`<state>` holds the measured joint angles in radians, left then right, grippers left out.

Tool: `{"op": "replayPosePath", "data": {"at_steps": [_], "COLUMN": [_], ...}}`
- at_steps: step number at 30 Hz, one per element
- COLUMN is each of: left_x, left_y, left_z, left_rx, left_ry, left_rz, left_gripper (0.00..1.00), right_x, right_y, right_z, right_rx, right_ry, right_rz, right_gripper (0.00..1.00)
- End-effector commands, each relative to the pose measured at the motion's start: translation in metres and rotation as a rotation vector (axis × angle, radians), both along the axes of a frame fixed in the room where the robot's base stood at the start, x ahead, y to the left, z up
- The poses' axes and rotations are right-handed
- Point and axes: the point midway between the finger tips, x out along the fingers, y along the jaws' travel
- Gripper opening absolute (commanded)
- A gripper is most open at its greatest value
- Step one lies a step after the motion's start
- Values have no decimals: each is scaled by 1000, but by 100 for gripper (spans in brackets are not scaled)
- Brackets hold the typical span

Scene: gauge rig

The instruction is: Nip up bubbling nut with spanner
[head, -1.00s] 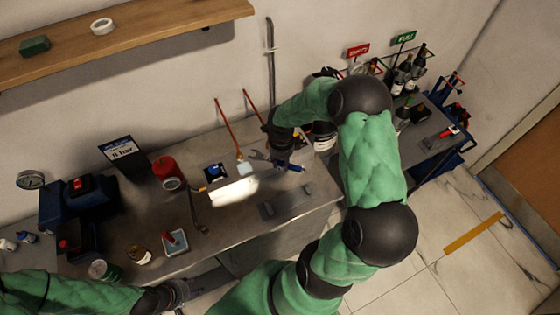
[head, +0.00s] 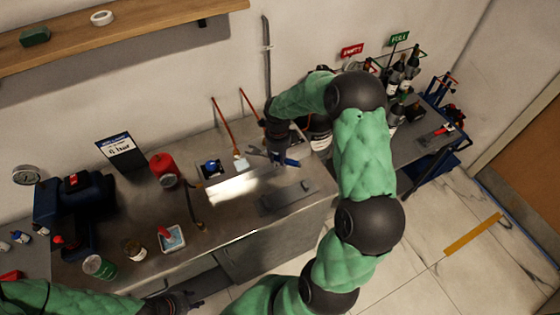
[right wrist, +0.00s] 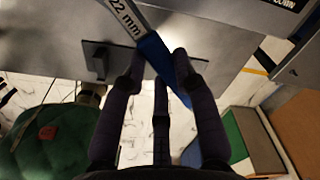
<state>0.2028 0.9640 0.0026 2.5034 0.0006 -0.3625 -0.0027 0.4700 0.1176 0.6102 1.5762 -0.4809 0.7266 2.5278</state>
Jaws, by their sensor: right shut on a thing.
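The spanner (head: 285,161) has a grey shaft and a blue grip; it also shows in the right wrist view (right wrist: 152,50), where its shaft reads "22 mm". My right gripper (head: 279,148) is shut on its blue part, above the back of the bench. The fingertips close around the grip in the right wrist view (right wrist: 160,68). The spanner's grey head points left, near two copper pipes (head: 224,125). I cannot make out bubbles or tell which nut is bubbling. My left gripper (head: 185,300) is low at the bench's front edge; its fingers are unclear.
A red canister (head: 164,169), a tray with a red-handled item (head: 172,239), a green tin (head: 98,267) and a blue machine (head: 84,204) stand left on the bench. A trolley with bottles (head: 410,75) stands right.

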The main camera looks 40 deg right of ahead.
Motion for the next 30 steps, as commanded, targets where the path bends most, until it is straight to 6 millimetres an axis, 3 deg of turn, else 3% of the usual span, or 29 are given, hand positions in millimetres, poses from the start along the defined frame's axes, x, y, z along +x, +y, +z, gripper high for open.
{"op": "replayPosePath", "data": {"at_steps": [10,30], "left_x": [0,0], "left_y": [0,0], "left_z": [-2,-38], "left_rx": [0,0], "left_ry": [-1,0], "left_rz": [0,0], "left_gripper": [40,40], "right_x": [1,13], "right_y": [0,7], "right_z": [-2,-35], "right_rx": [0,0], "right_ry": [-1,-1], "right_rz": [0,0], "right_gripper": [0,0]}}
